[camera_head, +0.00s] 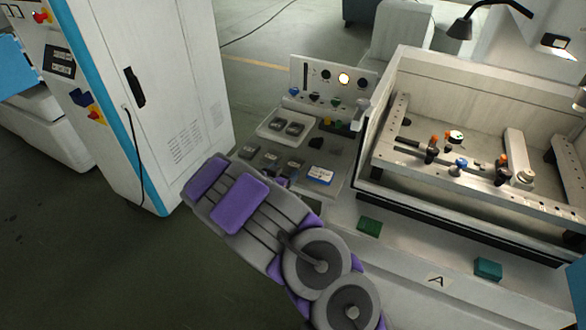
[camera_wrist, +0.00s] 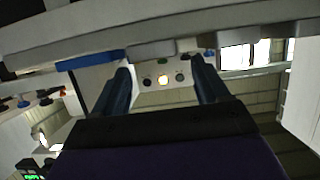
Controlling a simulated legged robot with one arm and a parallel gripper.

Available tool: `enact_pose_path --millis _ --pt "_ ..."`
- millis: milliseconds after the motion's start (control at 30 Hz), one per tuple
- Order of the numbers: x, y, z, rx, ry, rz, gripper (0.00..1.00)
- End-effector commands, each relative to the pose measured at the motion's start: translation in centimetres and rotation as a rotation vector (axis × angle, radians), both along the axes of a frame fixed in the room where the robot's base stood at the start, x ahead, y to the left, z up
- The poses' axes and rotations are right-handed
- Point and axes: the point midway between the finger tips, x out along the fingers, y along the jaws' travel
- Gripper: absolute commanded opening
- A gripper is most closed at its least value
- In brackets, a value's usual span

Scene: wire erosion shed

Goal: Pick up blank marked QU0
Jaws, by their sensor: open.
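Small dark blanks lie on the bench in the head view. One pair sits in a light tray (camera_head: 266,136), a left blank (camera_head: 279,124) and a right blank (camera_head: 295,129). More dark pieces (camera_head: 270,158) lie in front of the tray, close to my arm's end. No marking is readable, so I cannot tell which is QU0. In the wrist view my gripper (camera_wrist: 162,72) has its two dark fingers wide apart with nothing between them. In the head view my arm mostly hides the gripper.
A panel with a lit button (camera_head: 344,78) stands behind the tray. A blue-and-white box (camera_head: 320,175) lies right of my arm's end. A machine basin (camera_head: 440,70) with a raised rim is at right, a tall white cabinet (camera_head: 172,90) at left. A green block (camera_head: 369,227) lies in front.

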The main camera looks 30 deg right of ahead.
Motion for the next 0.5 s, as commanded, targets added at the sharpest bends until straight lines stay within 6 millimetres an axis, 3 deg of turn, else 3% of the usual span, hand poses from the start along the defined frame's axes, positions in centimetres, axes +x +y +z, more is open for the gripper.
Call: enact_pose_path --millis 500 --pt "2.3 -3.6 -1.5 -0.001 -0.002 -0.002 0.74"
